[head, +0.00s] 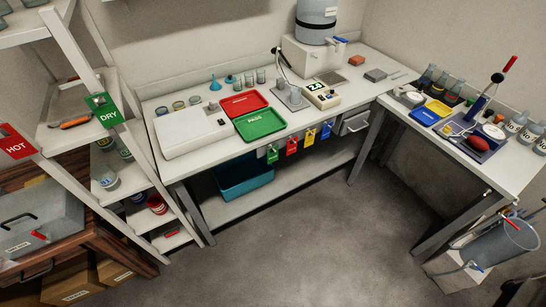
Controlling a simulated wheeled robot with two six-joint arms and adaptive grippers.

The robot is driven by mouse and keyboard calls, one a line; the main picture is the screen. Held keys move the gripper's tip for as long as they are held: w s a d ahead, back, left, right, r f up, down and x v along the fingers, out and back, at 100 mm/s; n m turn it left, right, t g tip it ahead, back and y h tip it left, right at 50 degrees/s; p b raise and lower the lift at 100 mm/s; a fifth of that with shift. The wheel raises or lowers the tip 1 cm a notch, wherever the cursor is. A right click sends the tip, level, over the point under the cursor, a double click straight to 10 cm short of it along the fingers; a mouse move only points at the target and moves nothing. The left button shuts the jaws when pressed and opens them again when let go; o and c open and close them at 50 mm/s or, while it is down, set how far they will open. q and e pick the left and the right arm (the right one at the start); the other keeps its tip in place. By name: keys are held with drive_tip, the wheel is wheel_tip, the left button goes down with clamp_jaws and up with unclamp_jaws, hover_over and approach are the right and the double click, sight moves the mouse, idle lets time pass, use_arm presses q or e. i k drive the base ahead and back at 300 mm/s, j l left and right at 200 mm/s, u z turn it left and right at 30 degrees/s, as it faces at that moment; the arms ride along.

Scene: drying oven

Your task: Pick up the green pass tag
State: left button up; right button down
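A green tag (272,155) hangs at the front edge of the long bench, leftmost in a row of hanging tags. Its text is too small to read. To its right hang a red tag (292,145), a yellow tag (310,137) and a blue tag (327,130). A green tray (260,124) with lettering that looks like PASS lies flat on the bench above the tags. Neither of my grippers shows in the head view.
A red tray (243,104) lies behind the green tray, beside a white flat device (188,131). A teal bin (243,176) stands on the lower shelf. A shelf with a green DRY sign (104,110) stands left. The grey floor (310,240) before the bench is clear.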

sight(273, 156)
drive_tip(key=i+l, duration=0.1)
drive_tip(key=l, duration=0.2)
drive_tip(key=i+l+u, duration=0.15)
drive_tip(key=l, duration=0.15)
drive_tip(key=i+l, duration=0.1)
drive_tip(key=l, duration=0.25)
drive_tip(key=i+l+u, duration=0.1)
drive_tip(key=l, duration=0.2)
